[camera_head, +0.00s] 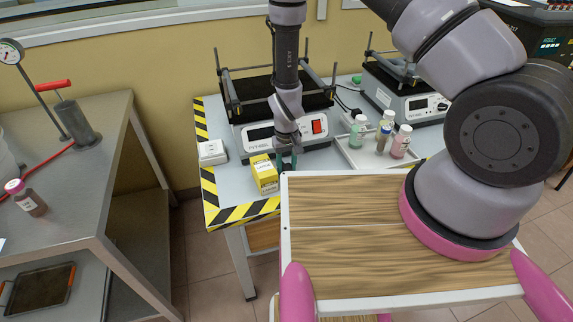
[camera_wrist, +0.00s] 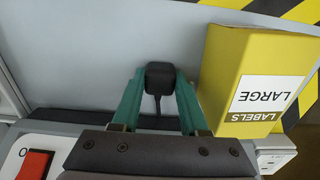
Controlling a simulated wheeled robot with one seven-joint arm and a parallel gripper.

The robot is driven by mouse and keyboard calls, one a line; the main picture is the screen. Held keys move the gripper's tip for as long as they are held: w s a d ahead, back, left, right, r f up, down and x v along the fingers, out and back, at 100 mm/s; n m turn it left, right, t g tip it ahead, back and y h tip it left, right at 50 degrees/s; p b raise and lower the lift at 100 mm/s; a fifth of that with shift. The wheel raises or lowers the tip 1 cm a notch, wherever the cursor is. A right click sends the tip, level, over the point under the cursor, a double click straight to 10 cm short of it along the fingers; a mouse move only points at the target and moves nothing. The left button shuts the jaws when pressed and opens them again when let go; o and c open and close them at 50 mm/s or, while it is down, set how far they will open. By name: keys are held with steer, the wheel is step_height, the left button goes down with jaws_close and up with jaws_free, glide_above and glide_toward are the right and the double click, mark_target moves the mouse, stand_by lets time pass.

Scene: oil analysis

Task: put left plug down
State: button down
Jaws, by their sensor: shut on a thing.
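The plug (camera_wrist: 160,75) is a small black block with a short dark cable running from it in the wrist view. My gripper's teal fingers (camera_wrist: 160,85) are shut on it, one on each side. The plug appears over the bare grey tabletop; I cannot tell whether it touches it. In the head view my gripper (camera_head: 287,158) is just right of the yellow labels box and in front of the shaker with the red switch. The plug itself is too small to make out there.
The yellow labels box (camera_head: 264,173) stands close beside my gripper; it also shows in the wrist view (camera_wrist: 245,75). A white socket box (camera_head: 212,152) is at the table's left. The shaker (camera_head: 310,130) stands behind. A tray (camera_head: 352,157) with several bottles is at the right.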

steer(key=shift+c, duration=2.1)
jaws_free()
steer(key=shift+r, duration=0.1)
step_height(320, 180, up, 14)
steer(key=f, duration=0.1)
step_height(320, 180, up, 14)
steer(key=m+t+y, duration=0.1)
steer(key=m+y, duration=0.1)
glide_above(287, 166)
steer(key=w+d, duration=0.3)
steer(key=d+r+m+t, duration=0.2)
steer(key=d+r, duration=0.4)
steer(key=r, duration=0.7)
steer(key=s+d+r+m+t, duration=0.3)
steer(key=s+d+r+t, duration=0.1)
steer(key=s+d+r, duration=0.9)
steer(key=shift+v, duration=2.35)
